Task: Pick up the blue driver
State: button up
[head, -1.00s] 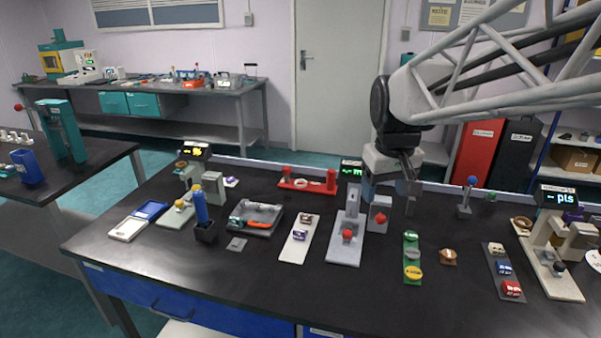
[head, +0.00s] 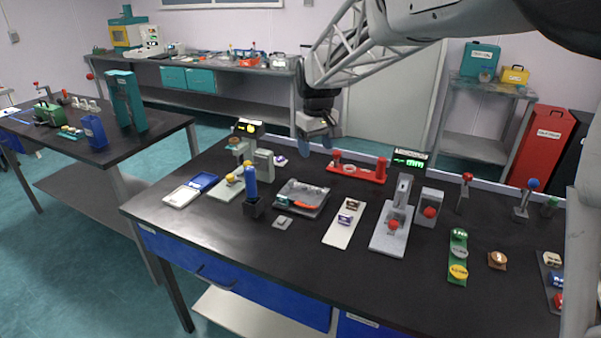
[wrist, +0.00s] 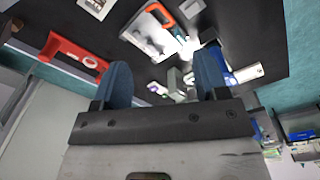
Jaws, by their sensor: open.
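The blue driver (head: 251,180) stands upright in a small black holder (head: 254,208) on the black bench, left of the middle in the head view. My gripper (head: 313,143) is open and empty. In the head view it appears above and to the right of the driver, over the back of the bench, apart from it. In the wrist view its two blue fingers (wrist: 163,78) stand wide apart with nothing held between them. I cannot clearly make out the driver in the wrist view; the right finger covers part of that area.
A grey tray with an orange-handled tool (head: 302,195) lies right of the driver. A grey-green instrument (head: 240,165) stands behind it. A red stand (head: 357,172) is at the back. A white and blue tray (head: 190,190) lies left. The front edge of the bench is clear.

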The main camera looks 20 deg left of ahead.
aim_at(250, 177)
jog(key=a+f+n, duration=0.1)
jog(key=a+f, duration=0.1)
jog(key=a, duration=0.5)
jog(key=a+f+n, duration=0.1)
jog(key=a+f, duration=0.2)
jog(key=a, duration=0.4)
jog(key=s+a+f+n, duration=0.1)
jog(key=a+f, duration=0.2)
jog(key=a, duration=0.4)
jog(key=shift+s+a+f+g, duration=0.1)
jog(key=shift+a+g, duration=0.2)
jog(key=shift+a, duration=0.05)
jog(key=shift+f, duration=1.3)
jog(key=shift+f, duration=2.6)
jog(key=shift+r, duration=0.1)
jog(key=c, duration=1.1)
